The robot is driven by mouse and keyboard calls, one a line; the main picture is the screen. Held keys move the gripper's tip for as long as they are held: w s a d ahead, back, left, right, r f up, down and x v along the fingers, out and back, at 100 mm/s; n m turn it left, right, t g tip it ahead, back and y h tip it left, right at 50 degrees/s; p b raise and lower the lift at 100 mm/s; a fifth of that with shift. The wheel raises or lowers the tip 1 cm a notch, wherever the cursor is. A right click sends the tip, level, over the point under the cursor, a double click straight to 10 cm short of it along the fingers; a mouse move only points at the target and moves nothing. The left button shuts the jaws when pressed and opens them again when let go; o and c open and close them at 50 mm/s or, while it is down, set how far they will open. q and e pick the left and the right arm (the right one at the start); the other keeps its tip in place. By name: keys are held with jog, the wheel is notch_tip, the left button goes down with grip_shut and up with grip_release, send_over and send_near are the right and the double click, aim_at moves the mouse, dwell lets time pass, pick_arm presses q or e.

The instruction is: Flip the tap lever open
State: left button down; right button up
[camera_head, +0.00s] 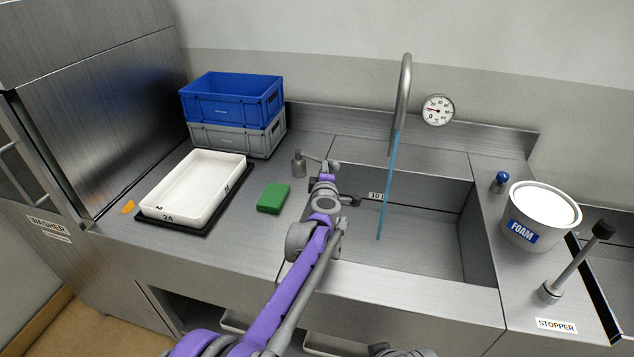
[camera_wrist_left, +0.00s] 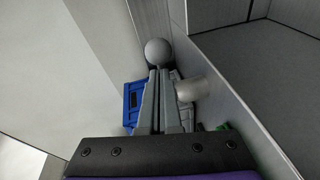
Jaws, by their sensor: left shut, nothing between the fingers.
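The tap lever (camera_head: 314,158) is a grey rod on a short grey post (camera_head: 299,165) at the sink's left back corner. Its ball knob points right, toward the basin. The curved tap spout (camera_head: 405,85) stands behind the sink, with a thin blue stream (camera_head: 388,185) running down into the basin. My left gripper (camera_head: 327,168) is at the knob end of the lever, shut and empty. In the left wrist view the shut fingers (camera_wrist_left: 162,80) point at the round knob (camera_wrist_left: 157,50), which shows just beyond their tips. I cannot tell whether they touch.
The sink basin (camera_head: 430,260) lies right of my left arm. On the left counter are a green sponge (camera_head: 273,198), a white tray (camera_head: 195,185) and stacked blue (camera_head: 232,98) and grey crates. A foam tub (camera_head: 541,216) and black-knobbed stopper lever (camera_head: 575,262) stand right.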

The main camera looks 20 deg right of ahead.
aim_at(331, 163)
pick_arm(q)
jog(key=w+d, duration=0.1)
jog(key=w+d+y, duration=0.1)
jog(key=shift+w+d+n, duration=0.2)
jog(key=shift+w+n, duration=0.1)
jog(key=shift+n, duration=0.1)
jog(key=shift+d+r, duration=0.1)
pick_arm(e)
jog(key=shift+w+a+f, duration=0.1)
jog(key=shift+w+f, duration=0.1)
jog(key=shift+f, duration=0.1)
dwell(0.3)
